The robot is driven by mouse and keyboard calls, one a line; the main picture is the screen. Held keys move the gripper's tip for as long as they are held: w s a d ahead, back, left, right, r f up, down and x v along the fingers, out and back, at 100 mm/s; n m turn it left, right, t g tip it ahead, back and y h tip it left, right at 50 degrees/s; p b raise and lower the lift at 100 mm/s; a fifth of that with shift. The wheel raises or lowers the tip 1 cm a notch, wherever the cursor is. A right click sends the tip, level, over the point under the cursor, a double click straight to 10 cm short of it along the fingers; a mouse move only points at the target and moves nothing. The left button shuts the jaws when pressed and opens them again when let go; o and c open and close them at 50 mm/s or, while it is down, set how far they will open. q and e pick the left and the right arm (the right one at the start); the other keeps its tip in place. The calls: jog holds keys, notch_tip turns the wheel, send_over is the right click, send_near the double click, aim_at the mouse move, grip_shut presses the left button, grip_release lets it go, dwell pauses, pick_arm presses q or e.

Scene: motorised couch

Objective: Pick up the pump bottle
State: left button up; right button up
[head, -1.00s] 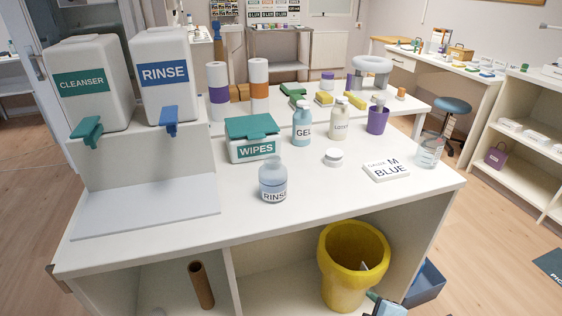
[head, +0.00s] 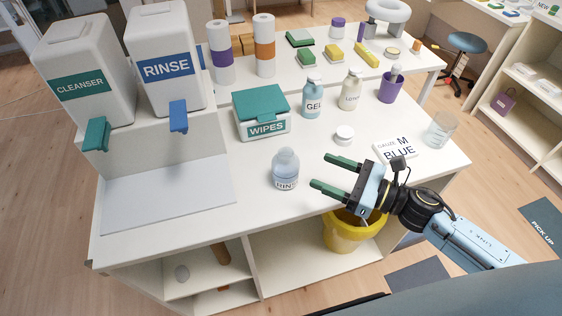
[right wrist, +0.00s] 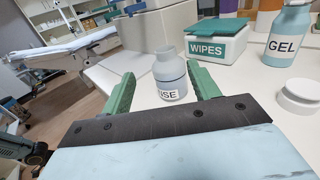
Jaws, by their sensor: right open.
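A small clear bottle labelled RINSE (head: 286,171), with pale blue liquid and a rounded top, stands upright near the counter's front edge. It also shows in the right wrist view (right wrist: 171,77), between the fingers' lines but beyond their tips. My right gripper (head: 321,171) is open and empty, its green fingers pointing at this bottle from the right, apart from it. A blue GEL bottle (head: 312,99) and a cream-coloured bottle (head: 351,89) stand farther back. I cannot make out a pump head on any bottle. My left gripper is not in view.
The WIPES box (head: 262,113) stands behind the RINSE bottle. A white jar (head: 344,135), a gauze pack (head: 394,148) and a clear beaker (head: 441,130) are to the right. The dispenser stand (head: 165,195) is on the left. A yellow bin (head: 350,238) sits below.

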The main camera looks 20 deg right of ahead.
aim_at(294, 157)
jog(key=x, duration=0.3)
jog(key=p+x, duration=0.1)
jog(key=x, duration=0.6)
jog(key=shift+w+d+f+p, duration=0.15)
jog(key=shift+w+d+p, duration=0.15)
jog(key=shift+w+a+f, duration=0.1)
jog(key=shift+w+a, duration=0.25)
jog(key=shift+a, duration=0.1)
grip_shut()
